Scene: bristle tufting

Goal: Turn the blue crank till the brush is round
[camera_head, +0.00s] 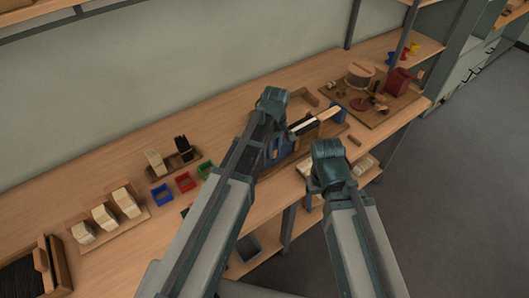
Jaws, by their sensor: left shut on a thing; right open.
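A blue part, which looks like the blue crank (276,150), shows beside my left arm in the middle of the bench. My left gripper (281,132) is shut at this blue part. The arm hides most of its fingers and the contact. The brush (328,113) lies just to the right, with a pale wooden handle pointing to the upper right and dark and pale bristles toward my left gripper. Its bristle outline is too small to judge.
Blue, red and green bins (184,181) stand left of my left arm. Pale bristle bundles (105,217) sit on a wooden rack further left. A wooden board (397,103) with a red machine (398,82) and a spool is at the right.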

